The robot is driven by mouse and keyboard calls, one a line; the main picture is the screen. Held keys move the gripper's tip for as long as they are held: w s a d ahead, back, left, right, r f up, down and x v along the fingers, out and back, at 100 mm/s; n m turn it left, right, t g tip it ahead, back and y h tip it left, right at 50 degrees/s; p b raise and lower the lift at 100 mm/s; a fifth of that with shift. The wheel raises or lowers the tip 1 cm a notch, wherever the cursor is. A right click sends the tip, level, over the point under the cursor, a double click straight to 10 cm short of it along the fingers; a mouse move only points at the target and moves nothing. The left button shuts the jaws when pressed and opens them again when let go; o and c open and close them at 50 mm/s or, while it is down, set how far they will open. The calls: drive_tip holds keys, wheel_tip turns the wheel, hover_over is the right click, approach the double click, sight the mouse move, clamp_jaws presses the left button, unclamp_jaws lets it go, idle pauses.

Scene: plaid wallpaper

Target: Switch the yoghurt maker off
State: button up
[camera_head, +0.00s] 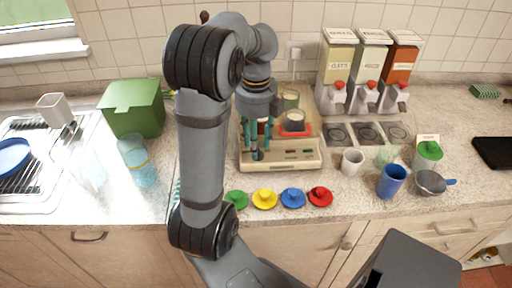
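The yoghurt maker looks to be the low beige appliance (307,162) on the counter against the tiled wall. Its front panel carries small dark markings too small to read. The fingertips are close to the front left of the appliance; contact cannot be told. My gripper and arm hide its left side. The switch's state cannot be made out.
Green, yellow, blue and red lids (292,198) lie along the counter front. Three dispensers (366,75) stand behind right. A white cup (352,162), blue cup (392,181) and grey pan (430,183) are right. A green box (133,108) and clear containers (140,165) are left.

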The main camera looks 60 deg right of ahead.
drive_tip(key=shift+f, duration=0.75)
drive_tip(key=c, duration=0.3)
clamp_jaws()
